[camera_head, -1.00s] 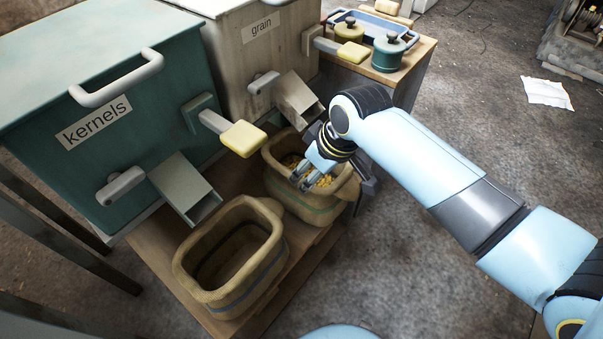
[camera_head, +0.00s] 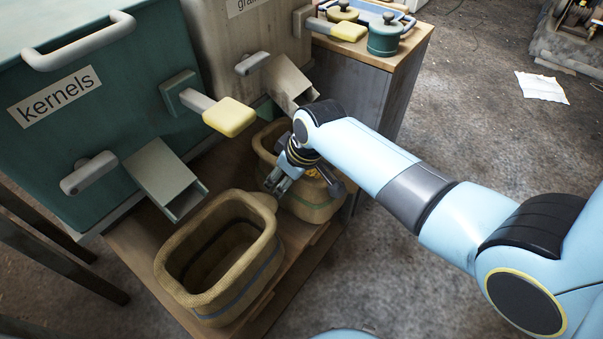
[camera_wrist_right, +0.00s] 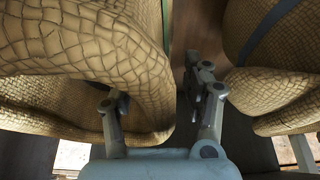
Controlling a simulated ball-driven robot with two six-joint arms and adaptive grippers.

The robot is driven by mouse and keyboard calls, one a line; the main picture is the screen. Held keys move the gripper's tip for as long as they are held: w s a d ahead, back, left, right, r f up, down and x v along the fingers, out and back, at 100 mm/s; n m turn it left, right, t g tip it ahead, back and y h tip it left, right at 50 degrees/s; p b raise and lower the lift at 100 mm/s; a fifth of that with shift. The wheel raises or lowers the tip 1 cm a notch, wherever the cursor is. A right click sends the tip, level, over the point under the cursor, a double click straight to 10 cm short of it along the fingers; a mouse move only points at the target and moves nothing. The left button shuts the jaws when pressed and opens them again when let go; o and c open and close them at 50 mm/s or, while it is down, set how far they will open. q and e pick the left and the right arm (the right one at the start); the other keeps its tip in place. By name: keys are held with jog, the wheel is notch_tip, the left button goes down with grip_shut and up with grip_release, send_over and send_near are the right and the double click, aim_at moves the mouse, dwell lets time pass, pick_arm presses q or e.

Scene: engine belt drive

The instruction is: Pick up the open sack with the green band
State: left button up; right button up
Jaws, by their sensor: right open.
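The open sack with the green band (camera_head: 318,207) stands on the low wooden shelf, behind the other sack. My right arm hides part of it; yellow contents showed in it earlier. My right gripper (camera_head: 277,181) is open at its near side, between the two sacks. In the right wrist view, the green-banded sack (camera_wrist_right: 110,45) fills the left, and its rounded edge reaches between the open fingers (camera_wrist_right: 160,95). I cannot tell whether they touch it. My left gripper is not in view.
A second open sack with a blue band (camera_head: 235,293) stands in front, close to my right gripper. The kernels bin (camera_head: 110,130) and grain bin (camera_head: 235,45) have chutes and yellow-ended levers above the sacks. A cabinet with pots (camera_head: 385,35) stands behind.

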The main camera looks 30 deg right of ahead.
jog(key=shift+f, duration=0.15)
dwell(0.7)
jog(key=shift+c, duration=0.2)
grip_shut()
jog(key=shift+w, duration=0.15)
